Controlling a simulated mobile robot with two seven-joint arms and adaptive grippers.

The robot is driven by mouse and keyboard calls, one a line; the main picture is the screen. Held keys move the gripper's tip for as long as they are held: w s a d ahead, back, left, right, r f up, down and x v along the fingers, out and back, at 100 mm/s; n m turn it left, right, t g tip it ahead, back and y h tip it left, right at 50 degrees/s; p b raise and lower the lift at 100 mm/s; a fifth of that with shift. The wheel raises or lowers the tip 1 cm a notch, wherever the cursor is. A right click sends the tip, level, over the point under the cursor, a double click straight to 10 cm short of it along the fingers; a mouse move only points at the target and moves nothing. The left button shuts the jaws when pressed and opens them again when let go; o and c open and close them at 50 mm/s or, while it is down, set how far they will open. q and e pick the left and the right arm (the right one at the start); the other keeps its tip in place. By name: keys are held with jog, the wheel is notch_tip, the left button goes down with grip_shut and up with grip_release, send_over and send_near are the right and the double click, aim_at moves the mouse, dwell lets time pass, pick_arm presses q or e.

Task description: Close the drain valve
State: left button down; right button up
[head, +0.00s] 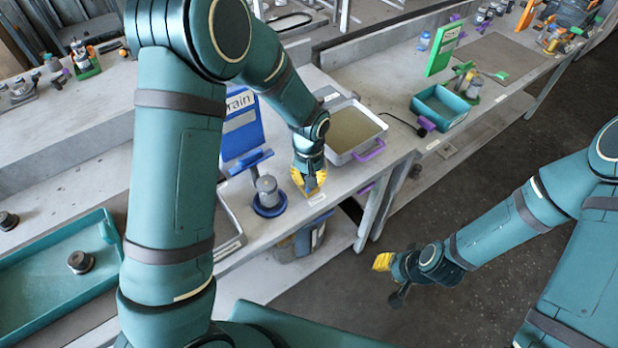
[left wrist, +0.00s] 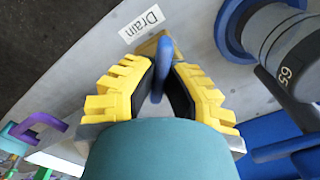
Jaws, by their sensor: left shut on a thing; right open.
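My left gripper (head: 309,183) is over the bench edge in the head view. In the left wrist view its yellow fingers (left wrist: 163,68) are shut on a flat blue valve handle (left wrist: 165,47), one finger on each side. A brass-coloured part (left wrist: 150,43) shows beside the handle; the rest of the valve is hidden. A white "Drain" label (left wrist: 141,24) lies on the bench next to it and shows in the head view too (head: 317,198). My right gripper (head: 388,275) is open and empty, away from the bench over the dark floor.
A grey cylinder (head: 267,187) on a blue round base stands left of the left gripper, before a blue "Drain" sign (head: 241,128). A tray with a purple handle (head: 369,150) lies behind. A teal bin (head: 440,109) stands farther right. Floor around the right gripper is clear.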

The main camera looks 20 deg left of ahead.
pick_arm(q)
jog(key=m, duration=0.4)
jog(key=shift+s+f+m+b, duration=0.1)
jog(key=shift+m+b, duration=0.2)
jog(key=shift+m, duration=2.5)
jog(key=c, duration=1)
grip_release()
notch_tip(320, 180, up, 12)
